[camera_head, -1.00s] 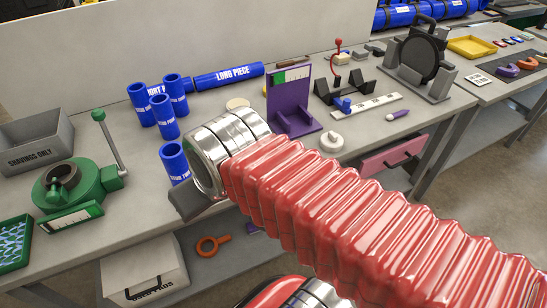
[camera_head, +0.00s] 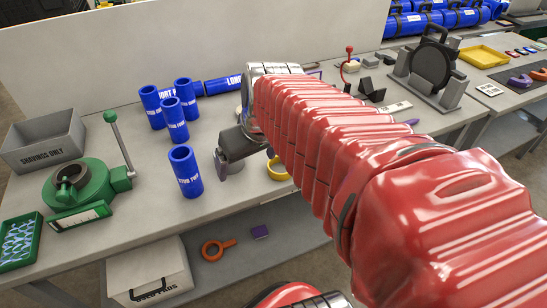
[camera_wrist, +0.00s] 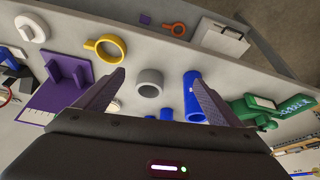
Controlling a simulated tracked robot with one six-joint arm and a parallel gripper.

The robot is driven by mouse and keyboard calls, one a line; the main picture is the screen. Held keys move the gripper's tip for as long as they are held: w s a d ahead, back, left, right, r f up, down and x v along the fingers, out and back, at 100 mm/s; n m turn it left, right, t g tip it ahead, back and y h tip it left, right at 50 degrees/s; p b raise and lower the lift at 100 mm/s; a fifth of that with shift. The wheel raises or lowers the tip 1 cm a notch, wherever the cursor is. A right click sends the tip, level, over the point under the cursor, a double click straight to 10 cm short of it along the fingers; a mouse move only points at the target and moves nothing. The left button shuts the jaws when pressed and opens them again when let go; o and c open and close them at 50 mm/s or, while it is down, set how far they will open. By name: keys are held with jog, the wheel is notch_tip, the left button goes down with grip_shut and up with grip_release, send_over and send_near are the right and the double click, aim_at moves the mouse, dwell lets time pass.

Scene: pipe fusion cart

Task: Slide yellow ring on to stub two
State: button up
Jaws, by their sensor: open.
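The yellow ring (camera_head: 278,169) lies on the bench, partly hidden behind my arm in the head view. In the wrist view the ring (camera_wrist: 107,45) shows whole, with a short tab, beyond the left finger. A blue stub (camera_head: 186,172), whose label seems to read stub two, stands upright at the bench's front. It also shows in the wrist view (camera_wrist: 191,98), beside the right finger. My gripper (camera_wrist: 160,74) is open and empty above the bench, between ring and stub. A grey hollow cylinder (camera_wrist: 150,83) shows between the fingers; I cannot tell how far below.
Several more blue stubs (camera_head: 170,112) stand behind. A green clamp (camera_head: 85,187) with a lever and a grey shavings bin (camera_head: 42,142) are at left. A purple stand (camera_wrist: 68,75) is near the ring. An orange ring (camera_head: 214,248) lies on the lower shelf.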

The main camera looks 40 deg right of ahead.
jog(key=shift+o, duration=1.3)
jog(key=d+f+m, duration=0.1)
jog(key=d, duration=1.3)
jog(key=shift+s+d+f+m+g, duration=0.3)
jog(key=shift+s+d+f, duration=0.05)
jog(key=shift+d+f, duration=0.05)
jog(key=shift+f, duration=0.1)
jog(key=shift+x, duration=4.2)
jog(key=shift+w+d, duration=0.1)
jog(key=shift+x, duration=2.6)
jog(key=c, duration=0.9)
